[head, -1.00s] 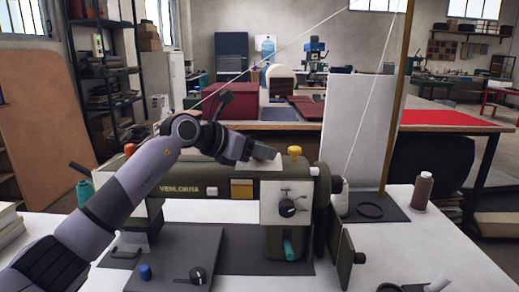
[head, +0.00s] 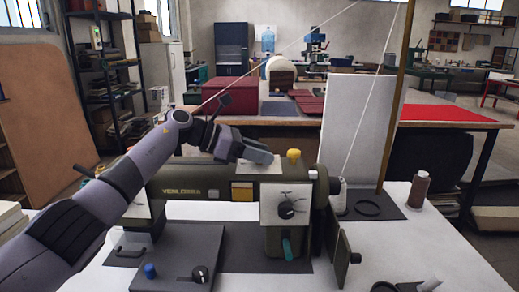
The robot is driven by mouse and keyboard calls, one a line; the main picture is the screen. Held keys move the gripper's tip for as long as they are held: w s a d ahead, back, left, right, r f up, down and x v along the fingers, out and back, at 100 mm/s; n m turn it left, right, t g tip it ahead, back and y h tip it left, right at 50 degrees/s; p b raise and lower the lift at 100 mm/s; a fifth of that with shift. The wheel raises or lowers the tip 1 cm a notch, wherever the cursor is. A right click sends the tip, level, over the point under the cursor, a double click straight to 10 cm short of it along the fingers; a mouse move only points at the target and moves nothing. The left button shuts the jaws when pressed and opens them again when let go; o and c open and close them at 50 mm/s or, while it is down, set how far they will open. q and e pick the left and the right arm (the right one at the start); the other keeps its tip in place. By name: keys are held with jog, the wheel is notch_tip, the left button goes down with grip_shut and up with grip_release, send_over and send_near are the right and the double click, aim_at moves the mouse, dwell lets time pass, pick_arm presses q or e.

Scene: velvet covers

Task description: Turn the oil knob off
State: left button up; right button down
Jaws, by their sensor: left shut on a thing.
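A dark green sewing machine (head: 216,209) stands on the white table. I cannot tell which is the oil knob; no label is readable. My left gripper (head: 258,155) is over the top of the machine, left of the yellow knob and apart from it. Its fingers are together. What they hold is hidden or too small to make out. My right gripper is not in view.
A brass pole (head: 400,100) and a taut thread rise there. A blue knob (head: 150,271) sits on the grey box. The table's right front is mostly clear.

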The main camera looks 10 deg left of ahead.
pick_arm(q)
jog(key=shift+m+g, duration=0.4)
dwell(0.3)
jog(key=o, duration=0.9)
jog(key=shift+o, duration=0.2)
jog(key=shift+a, duration=0.1)
jog(key=v, duration=0.6)
jog(key=shift+f, duration=0.1)
jog(key=shift+s+a+r, duration=0.2)
jog(key=shift+a+r, duration=0.1)
jog(key=shift+a, duration=0.15)
